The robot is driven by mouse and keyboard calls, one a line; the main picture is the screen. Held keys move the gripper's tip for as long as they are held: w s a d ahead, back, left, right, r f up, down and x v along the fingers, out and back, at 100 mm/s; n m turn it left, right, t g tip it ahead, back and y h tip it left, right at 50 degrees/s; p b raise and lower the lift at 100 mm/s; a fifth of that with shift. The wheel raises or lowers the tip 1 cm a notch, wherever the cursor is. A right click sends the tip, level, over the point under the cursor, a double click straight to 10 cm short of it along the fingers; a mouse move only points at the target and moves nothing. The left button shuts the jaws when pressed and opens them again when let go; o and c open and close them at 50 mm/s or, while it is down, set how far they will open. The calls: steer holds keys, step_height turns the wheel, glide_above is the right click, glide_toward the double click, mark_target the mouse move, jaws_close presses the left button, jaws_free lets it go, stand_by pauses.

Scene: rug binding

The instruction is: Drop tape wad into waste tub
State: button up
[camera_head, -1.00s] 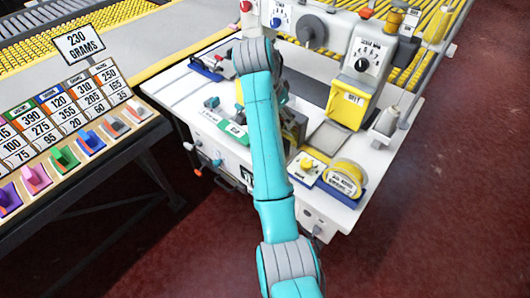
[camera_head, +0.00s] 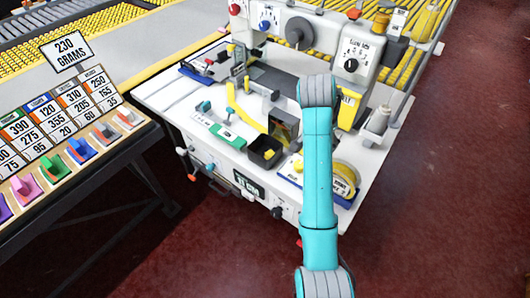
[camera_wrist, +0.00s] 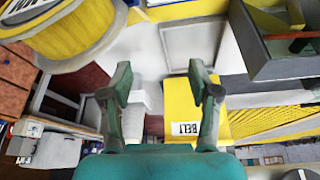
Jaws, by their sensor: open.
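The small black open tub (camera_head: 265,152) stands at the front edge of the white table, left of my arm. A small yellow piece (camera_head: 268,154) shows in it; I cannot tell for sure that it is the tape wad. In the wrist view a dark grey open box (camera_wrist: 285,62) is at the upper right with an orange-brown strip across it; I cannot tell whether it is the same tub. My gripper (camera_wrist: 163,88) is open, with nothing between its fingers. In the head view my arm hides it.
The yellow tape roll (camera_wrist: 72,30) is at the upper left of the wrist view, close to the left finger. The yellow BELT box (camera_wrist: 185,118) is beyond the fingers. A green-labelled block (camera_head: 228,135) sits left of the tub. A rack of coloured weights (camera_head: 80,150) stands farther left.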

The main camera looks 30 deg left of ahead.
steer(key=d+f, duration=0.1)
steer(key=d, duration=0.4)
steer(key=w+d+f, duration=0.1)
steer(key=d+f, duration=0.1)
steer(key=d, duration=0.3)
steer(key=d+f, duration=0.2)
steer(key=d, duration=0.3)
steer(key=shift+w+d+f, duration=0.25)
steer(key=shift+w+d, duration=0.1)
